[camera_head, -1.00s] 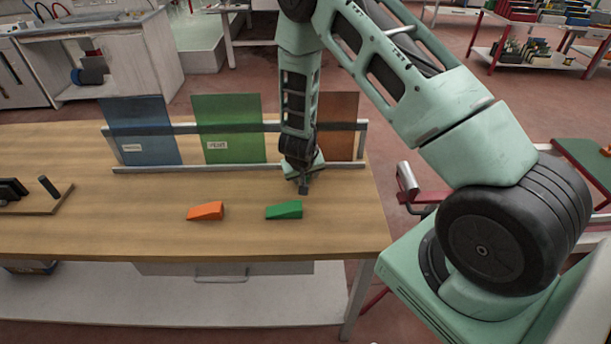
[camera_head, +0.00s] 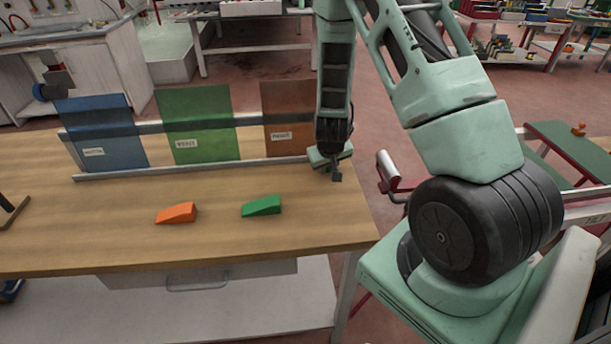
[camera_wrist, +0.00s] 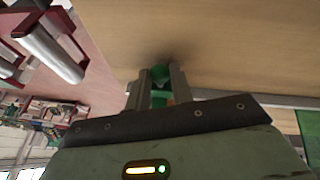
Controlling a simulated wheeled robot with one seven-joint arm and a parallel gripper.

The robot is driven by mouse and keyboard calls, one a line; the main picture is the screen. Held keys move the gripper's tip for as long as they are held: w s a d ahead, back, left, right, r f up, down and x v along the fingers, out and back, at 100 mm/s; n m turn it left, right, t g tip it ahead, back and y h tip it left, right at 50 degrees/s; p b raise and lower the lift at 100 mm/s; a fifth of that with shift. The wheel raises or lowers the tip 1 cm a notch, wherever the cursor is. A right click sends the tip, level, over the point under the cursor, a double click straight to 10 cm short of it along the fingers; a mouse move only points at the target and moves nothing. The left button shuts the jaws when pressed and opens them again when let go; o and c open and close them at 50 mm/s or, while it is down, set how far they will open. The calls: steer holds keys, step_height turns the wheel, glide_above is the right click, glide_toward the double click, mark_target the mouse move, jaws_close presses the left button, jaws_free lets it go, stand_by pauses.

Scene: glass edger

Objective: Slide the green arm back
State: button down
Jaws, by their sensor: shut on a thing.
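My gripper (camera_head: 336,176) points down at the right end of the workbench, just right of the brown pane. In the wrist view its two fingers (camera_wrist: 161,74) are close together, with a small green piece (camera_wrist: 159,97) between them and a bit of orange beside it. How far that piece reaches past the fingertips is hard to tell. No separate green arm can be made out for certain. A green wedge (camera_head: 262,206) lies on the bench, apart from my gripper on its left. An orange wedge (camera_head: 176,213) lies further left.
Blue (camera_head: 105,135), green (camera_head: 197,125) and brown (camera_head: 288,120) panes stand in a rail rack (camera_head: 110,175) along the bench's back. A red-framed roller (camera_head: 388,172) stands off the bench's right edge. The bench front (camera_head: 200,245) is clear.

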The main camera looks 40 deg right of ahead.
steer(key=shift+s+d+b, duration=0.25)
steer(key=shift+s+d, duration=0.35)
steer(key=shift+d, duration=0.3)
steer(key=shift+s+d+b, duration=0.25)
steer(key=shift+s+d, duration=0.3)
steer(key=shift+d, duration=0.3)
steer(key=c, duration=1.2)
jaws_free()
steer(key=shift+d, duration=0.1)
steer(key=shift+r, duration=0.1)
steer(key=shift+a+r, duration=0.2)
steer(key=p+v, duration=0.3)
steer(key=v, duration=1.4)
steer(key=shift+p, duration=0.3)
